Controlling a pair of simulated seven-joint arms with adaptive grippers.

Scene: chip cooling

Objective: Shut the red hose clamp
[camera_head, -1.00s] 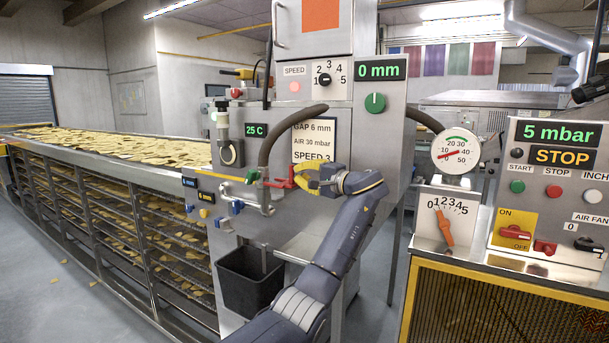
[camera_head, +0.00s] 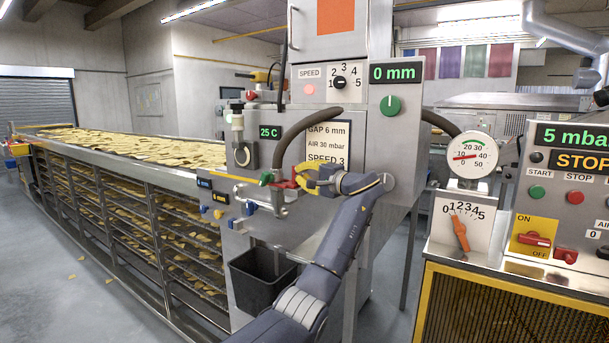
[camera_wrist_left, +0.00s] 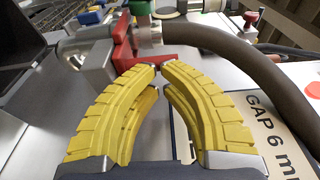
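The red hose clamp (camera_head: 285,184) sits on the pipe fitting at the lower end of the dark hose (camera_head: 290,140). In the left wrist view the red clamp (camera_wrist_left: 122,42) shows just beyond my fingertips, its lever standing out from the metal fitting. My left gripper (camera_head: 299,178) has yellow fingers and is beside the clamp, on its right. In the left wrist view the left gripper's (camera_wrist_left: 160,67) tips almost meet in front of the red part, with nothing clear between them. I cannot tell whether they touch it. My right gripper is out of view.
A green-handled part (camera_head: 266,178) and blue valves (camera_head: 250,208) are close by on the left. A black bin (camera_head: 262,280) hangs below. The machine panel with its instruction sign (camera_head: 325,150) is close behind the gripper. A control box (camera_head: 560,200) stands at right.

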